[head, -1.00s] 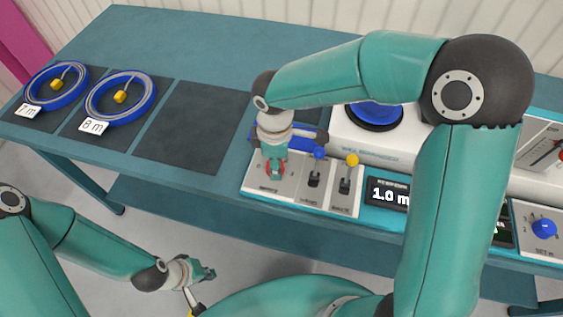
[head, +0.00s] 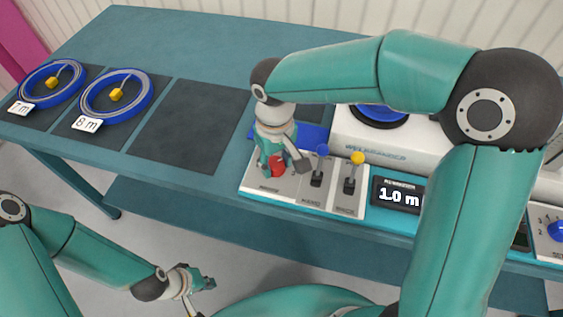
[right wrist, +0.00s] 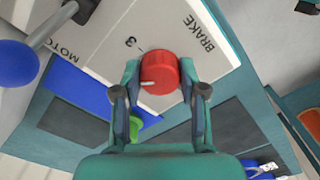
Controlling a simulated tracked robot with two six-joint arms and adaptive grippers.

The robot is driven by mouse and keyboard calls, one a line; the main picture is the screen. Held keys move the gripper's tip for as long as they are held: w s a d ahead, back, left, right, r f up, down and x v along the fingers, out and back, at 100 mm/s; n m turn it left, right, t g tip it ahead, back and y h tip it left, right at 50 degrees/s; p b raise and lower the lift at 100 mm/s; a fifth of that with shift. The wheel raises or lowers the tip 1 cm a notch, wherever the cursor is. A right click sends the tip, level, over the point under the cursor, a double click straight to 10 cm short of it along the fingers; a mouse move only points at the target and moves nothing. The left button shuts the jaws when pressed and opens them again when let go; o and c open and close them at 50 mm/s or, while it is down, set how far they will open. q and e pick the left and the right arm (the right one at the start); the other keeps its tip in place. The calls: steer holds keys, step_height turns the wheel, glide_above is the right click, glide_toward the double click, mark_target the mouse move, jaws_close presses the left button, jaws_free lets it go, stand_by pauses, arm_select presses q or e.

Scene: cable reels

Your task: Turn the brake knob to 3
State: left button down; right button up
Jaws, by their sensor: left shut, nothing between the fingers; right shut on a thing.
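The red brake knob (right wrist: 160,72) sits on the white panel beside the printed word BRAKE, with a "3" printed near it in the right wrist view. A white mark shows on the knob's lower left side, not in line with the "3". My right gripper (right wrist: 160,75) has a finger on each side of the knob and is shut on it. In the head view the knob (head: 277,170) is partly hidden by my right gripper (head: 279,165). My left gripper (head: 200,281) is shut and empty, low in front of the bench, away from the panel.
Beside the knob stand a blue-tipped lever (head: 322,150) and a yellow-tipped lever (head: 357,158). A display (head: 399,196) reads 1.0 m. Blue cable rings marked 7 m (head: 50,81) and 8 m (head: 116,97) lie on dark mats at left. An empty mat (head: 190,125) lies between.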

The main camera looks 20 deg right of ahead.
mark_target(276, 162)
steer(key=m+b, duration=0.1)
steer(key=m, duration=0.4)
steer(key=shift+w+a, duration=0.1)
steer(key=shift+w, duration=0.05)
steer(key=shift+r+m+b, duration=0.15)
steer(key=shift+m+b, duration=0.55)
steer(key=shift+m, duration=1.6)
steer(key=o, duration=1.1)
steer(key=shift+c, duration=0.2)
steer(key=shift+o, duration=0.4)
step_height(276, 162, up, 12)
